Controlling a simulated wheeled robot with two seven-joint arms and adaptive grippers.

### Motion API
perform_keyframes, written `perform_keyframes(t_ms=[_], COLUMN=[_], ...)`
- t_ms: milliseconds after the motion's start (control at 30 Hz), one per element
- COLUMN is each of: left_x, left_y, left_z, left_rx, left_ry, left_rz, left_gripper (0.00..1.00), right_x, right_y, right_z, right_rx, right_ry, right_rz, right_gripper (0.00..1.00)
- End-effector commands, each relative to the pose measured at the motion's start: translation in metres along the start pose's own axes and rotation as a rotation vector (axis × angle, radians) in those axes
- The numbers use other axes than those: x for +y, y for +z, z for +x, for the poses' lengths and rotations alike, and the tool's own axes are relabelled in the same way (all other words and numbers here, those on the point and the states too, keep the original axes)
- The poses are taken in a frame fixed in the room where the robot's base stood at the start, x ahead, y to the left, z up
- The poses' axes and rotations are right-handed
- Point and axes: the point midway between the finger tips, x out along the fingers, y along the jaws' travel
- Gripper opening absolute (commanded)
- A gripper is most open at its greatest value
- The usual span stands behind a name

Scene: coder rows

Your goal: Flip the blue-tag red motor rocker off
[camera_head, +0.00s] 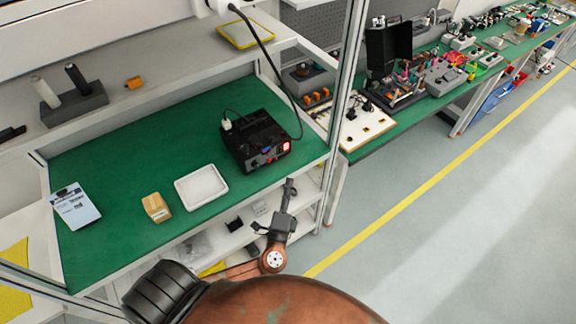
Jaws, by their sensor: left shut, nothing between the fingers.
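A black powered box (250,132) stands on the green bench mat, near its right end. A lit red rocker (286,146) shows at the right of its front face. Small blue and red parts (266,159) sit beside it on the same face; their tags are too small to read. My left gripper (290,184) is shut and empty, pointing up in the picture. It is in front of the bench edge, below the red rocker in the picture and apart from the box. My right gripper is not in view.
A white tray (202,187), a tan block (156,207) and a printed card (75,205) lie on the green mat (110,165). A black cable runs to the box from above. A metal post (346,90) stands right of the box. Open shelves are below.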

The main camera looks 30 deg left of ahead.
Motion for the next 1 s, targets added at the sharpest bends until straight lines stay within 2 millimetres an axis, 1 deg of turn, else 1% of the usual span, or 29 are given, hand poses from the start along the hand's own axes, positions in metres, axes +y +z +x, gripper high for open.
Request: perform_keyframes(t_ms=[167,500,600,700,833,1000], left_x=[-0.003,-0.003,-0.002,-0.002,-0.001,0.0], left_y=[0.0,0.0,0.013,0.021,0.026,0.028], left_z=[0.028,0.097,0.108,0.116,0.122,0.124], left_rx=[0.0,0.0,0.0,0.001,0.0,0.0], left_ry=[-0.005,-0.004,-0.001,-0.001,0.0,0.0], left_rz=[0.001,0.001,0.005,0.003,0.001,0.0], left_gripper=[0.0,0.0,0.0,0.0,0.0,0.0], right_x=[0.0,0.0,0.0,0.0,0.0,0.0], right_y=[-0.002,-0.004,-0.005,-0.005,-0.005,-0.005], right_z=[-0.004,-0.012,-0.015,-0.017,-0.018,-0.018], right_rx=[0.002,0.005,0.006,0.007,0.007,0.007], right_ry=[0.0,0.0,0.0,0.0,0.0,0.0], right_rz=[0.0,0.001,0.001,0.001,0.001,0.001], right_gripper=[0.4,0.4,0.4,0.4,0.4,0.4])
